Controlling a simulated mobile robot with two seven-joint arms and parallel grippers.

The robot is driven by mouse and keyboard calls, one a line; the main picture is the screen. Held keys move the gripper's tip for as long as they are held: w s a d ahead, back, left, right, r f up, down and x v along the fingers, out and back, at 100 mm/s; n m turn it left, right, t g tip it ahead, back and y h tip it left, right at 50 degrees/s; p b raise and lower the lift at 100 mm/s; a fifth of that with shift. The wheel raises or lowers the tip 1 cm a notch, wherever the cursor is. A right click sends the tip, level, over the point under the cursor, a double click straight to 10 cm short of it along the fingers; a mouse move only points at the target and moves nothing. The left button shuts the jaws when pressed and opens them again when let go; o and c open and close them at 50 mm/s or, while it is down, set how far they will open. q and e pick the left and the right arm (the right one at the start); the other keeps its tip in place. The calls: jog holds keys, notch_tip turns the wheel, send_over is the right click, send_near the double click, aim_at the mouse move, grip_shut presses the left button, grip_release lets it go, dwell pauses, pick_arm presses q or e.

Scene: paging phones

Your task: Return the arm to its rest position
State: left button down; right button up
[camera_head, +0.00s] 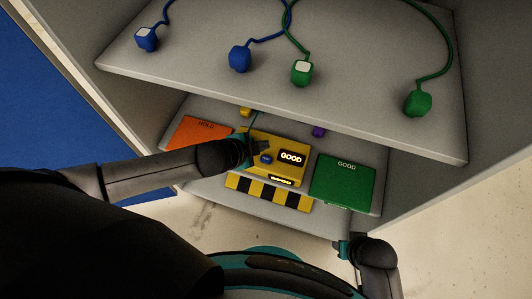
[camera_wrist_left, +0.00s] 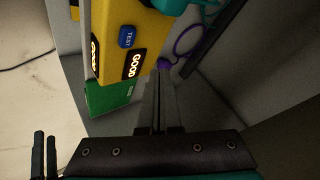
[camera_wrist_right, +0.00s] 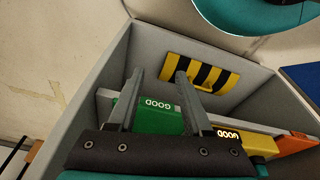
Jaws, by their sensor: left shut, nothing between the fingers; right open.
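My left gripper (camera_head: 250,150) is inside the shelf unit, over the left part of the yellow tester box (camera_head: 292,176) and close to its blue button (camera_head: 266,159). In the left wrist view its fingers (camera_wrist_left: 160,90) are together with nothing between them. The tester's display (camera_head: 291,157) is lit and reads GOOD. Whether the left gripper touches the box I cannot tell. My right gripper (camera_head: 343,249) is low in front of the unit at the right. In the right wrist view its fingers (camera_wrist_right: 160,82) are spread and empty.
An orange HOLD pad (camera_head: 195,137) lies left of the tester and a green GOOD pad (camera_head: 345,184) right of it. The upper shelf (camera_head: 190,62) overhangs them, carrying blue and green corded plugs. A purple plug (camera_head: 318,131) sits behind the tester. A striped strip (camera_head: 268,192) lies in front.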

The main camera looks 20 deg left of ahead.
jog(key=shift+f, duration=0.1)
dwell(0.7)
